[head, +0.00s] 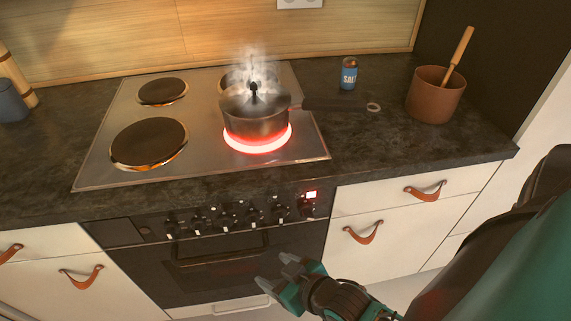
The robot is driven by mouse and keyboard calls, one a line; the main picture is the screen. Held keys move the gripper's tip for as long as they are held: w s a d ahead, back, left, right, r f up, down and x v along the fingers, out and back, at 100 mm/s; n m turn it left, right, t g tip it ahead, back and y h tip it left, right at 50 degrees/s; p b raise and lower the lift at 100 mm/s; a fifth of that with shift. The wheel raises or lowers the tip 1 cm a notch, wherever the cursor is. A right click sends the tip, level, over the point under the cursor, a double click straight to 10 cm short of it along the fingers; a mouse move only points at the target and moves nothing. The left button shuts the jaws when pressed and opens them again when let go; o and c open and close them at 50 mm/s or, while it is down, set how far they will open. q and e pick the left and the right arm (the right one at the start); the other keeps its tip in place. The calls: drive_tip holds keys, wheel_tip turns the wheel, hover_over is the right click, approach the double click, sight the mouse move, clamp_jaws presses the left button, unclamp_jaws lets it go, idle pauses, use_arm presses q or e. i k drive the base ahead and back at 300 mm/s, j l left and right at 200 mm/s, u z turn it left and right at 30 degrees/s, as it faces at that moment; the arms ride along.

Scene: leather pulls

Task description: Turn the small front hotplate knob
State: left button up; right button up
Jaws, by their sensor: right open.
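A row of several black knobs with light marks (226,215) runs along the oven's dark control panel. I cannot tell which one belongs to the small front hotplate. The front right hotplate (257,146) glows red under a lidded, steaming pot (256,118). My right gripper (275,270) is open and empty, in front of the oven door, below the right end of the knob row and apart from the knobs. My left gripper is out of view.
The pot's long dark handle (335,105) points right over the counter (400,149). A salt jar (348,74) and a brown pot with a wooden utensil (434,98) stand there. Leather pulls (364,233) stick out from the drawers.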

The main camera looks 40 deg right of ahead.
sight(305, 211)
drive_tip(key=l+z, duration=0.1)
drive_tip(key=z, duration=0.3)
drive_tip(key=l+z, duration=0.15)
drive_tip(key=z, duration=0.3)
